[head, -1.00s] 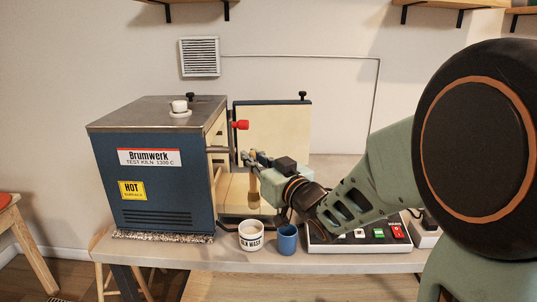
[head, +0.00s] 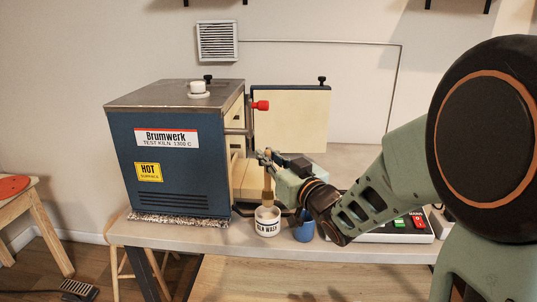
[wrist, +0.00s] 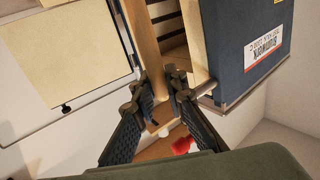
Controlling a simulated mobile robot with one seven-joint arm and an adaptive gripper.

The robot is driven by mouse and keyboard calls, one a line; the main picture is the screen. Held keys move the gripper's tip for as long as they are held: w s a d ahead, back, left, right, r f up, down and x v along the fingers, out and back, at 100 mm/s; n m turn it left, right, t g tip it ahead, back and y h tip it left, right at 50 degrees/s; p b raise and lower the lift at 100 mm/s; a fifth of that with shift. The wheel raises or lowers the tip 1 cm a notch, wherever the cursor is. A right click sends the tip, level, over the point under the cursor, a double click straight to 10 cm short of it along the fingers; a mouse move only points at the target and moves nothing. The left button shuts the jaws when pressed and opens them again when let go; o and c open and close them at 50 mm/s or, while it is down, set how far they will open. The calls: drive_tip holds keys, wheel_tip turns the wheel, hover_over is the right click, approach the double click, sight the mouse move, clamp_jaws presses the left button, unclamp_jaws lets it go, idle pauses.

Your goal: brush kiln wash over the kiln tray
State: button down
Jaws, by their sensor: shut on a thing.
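My gripper (head: 266,159) is shut on the handle of an upright brush (head: 268,183) with a wooden handle and a brownish lower end. The brush's lower end is at the mouth of a white cup of kiln wash (head: 267,228) on the bench; I cannot tell how far it reaches inside. The pale kiln tray (head: 251,179) lies at the kiln's open side, behind the brush and partly hidden by my gripper.
The blue kiln (head: 170,165) stands at the left with its pale-lined door (head: 290,120) open. A control box (head: 405,228) sits farther right. The bench's front edge is close to the cups.

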sight(269, 181)
drive_tip(key=shift+f+b, duration=2.95)
drive_tip(key=shift+f, duration=0.35)
drive_tip(key=shift+r+p, duration=3.1)
drive_tip(key=shift+r, duration=1.5)
drive_tip(key=shift+f, duration=0.1)
